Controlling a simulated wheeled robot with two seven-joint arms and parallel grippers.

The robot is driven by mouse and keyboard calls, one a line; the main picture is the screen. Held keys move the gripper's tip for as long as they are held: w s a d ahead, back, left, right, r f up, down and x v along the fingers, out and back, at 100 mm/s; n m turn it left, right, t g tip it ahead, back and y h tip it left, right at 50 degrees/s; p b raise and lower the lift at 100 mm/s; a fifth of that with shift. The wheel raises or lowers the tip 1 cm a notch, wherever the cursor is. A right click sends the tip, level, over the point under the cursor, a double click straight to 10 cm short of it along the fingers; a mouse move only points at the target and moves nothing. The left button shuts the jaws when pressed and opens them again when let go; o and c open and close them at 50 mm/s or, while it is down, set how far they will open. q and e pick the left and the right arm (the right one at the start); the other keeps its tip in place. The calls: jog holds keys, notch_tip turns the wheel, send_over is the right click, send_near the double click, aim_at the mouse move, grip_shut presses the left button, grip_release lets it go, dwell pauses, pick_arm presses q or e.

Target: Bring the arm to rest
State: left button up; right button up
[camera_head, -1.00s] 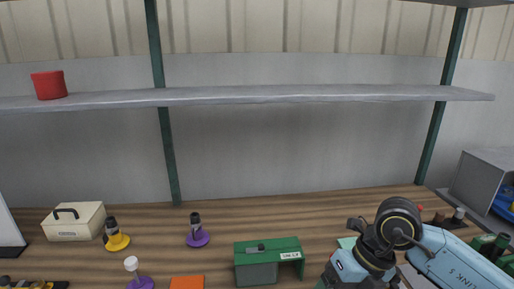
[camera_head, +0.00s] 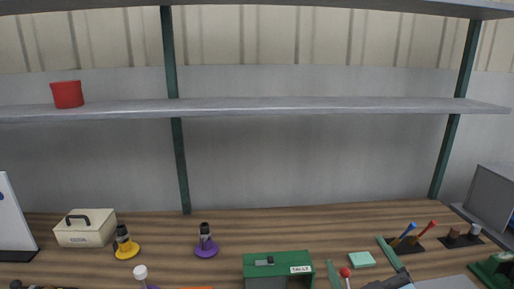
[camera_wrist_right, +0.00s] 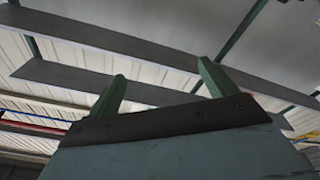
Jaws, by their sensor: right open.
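My right gripper (camera_head: 355,250) is at the bottom right of the head view, low over the wooden bench (camera_head: 345,228). Only the fingers and a small part of the dark wrist show there; the rest is below the picture's edge. In the right wrist view, the gripper (camera_wrist_right: 160,67) has its two green fingers spread and empty against the shelves and ceiling. My left gripper is in neither view.
A green box (camera_head: 278,258), a mint block (camera_head: 361,259), a red-topped piece (camera_head: 345,272) and a holder with blue and red handles (camera_head: 408,243) are near the right gripper. A cream case (camera_head: 86,229) stands left. A shelf (camera_head: 300,105) with a red pot (camera_head: 67,95) runs above.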

jog(key=s+d+f+m+g+h, duration=0.2)
jog(key=f+g, duration=0.1)
jog(key=f, duration=0.2)
jog(key=s+d+f+m+g+h, duration=0.1)
jog(key=s+d+f+m+g, duration=0.1)
jog(key=f, duration=0.3)
jog(key=s+f+m+g, duration=0.2)
jog(key=s+f+g, duration=1)
jog(key=s, duration=0.6)
notch_tip(320, 180, down, 27)
jog(key=s, duration=0.2)
jog(key=s+d+f+n+g, duration=0.1)
jog(key=s+d+f, duration=0.2)
jog(key=s+f, duration=1)
jog(key=s, duration=0.3)
jog(key=shift+d+f+g, duration=0.2)
jog(key=shift+f+g, duration=0.1)
jog(key=shift+f, duration=0.05)
jog(key=shift+c, duration=0.3)
